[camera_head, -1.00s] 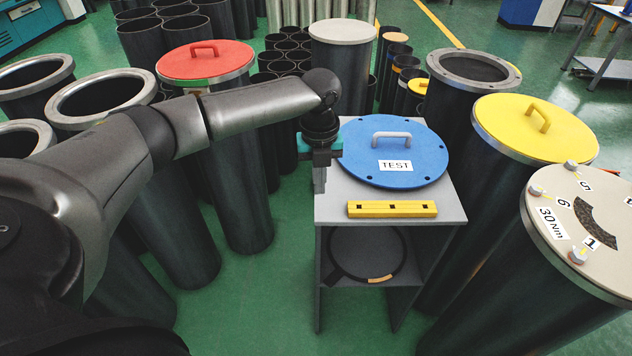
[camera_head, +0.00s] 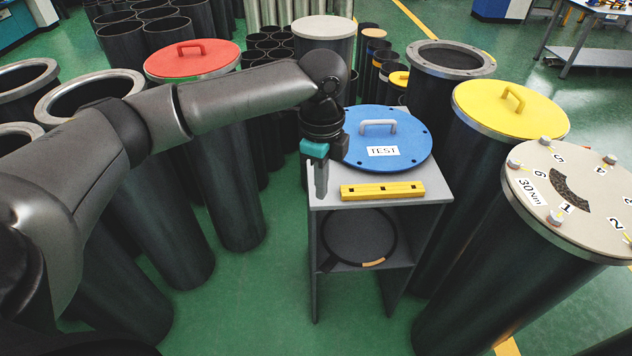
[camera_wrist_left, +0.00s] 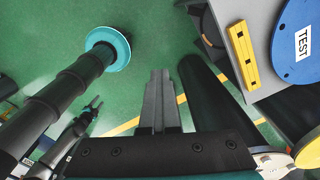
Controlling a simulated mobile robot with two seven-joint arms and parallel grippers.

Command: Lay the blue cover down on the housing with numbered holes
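The blue cover (camera_head: 388,138), a round plate with a grey handle, a TEST label and small holes near its rim, lies flat on a grey stand. It shows partly in the left wrist view (camera_wrist_left: 296,45). My left gripper (camera_head: 321,182) points down just left of the cover, apart from its handle. Its fingers (camera_wrist_left: 160,85) look closed together with nothing between them. An open housing (camera_head: 452,60) with holes in its flange stands behind the cover to the right; I cannot read numbers there. A small dark gripper (camera_wrist_left: 92,108), seemingly my right one, shows in the wrist view; its opening is unclear.
A yellow bar (camera_head: 382,190) lies on the stand's front edge (camera_head: 430,200). A yellow-covered cylinder (camera_head: 510,108) and a beige numbered plate with bolts (camera_head: 585,190) stand right. A red-covered cylinder (camera_head: 195,62) and open cylinders stand left. Green floor (camera_head: 250,290) is clear before the stand.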

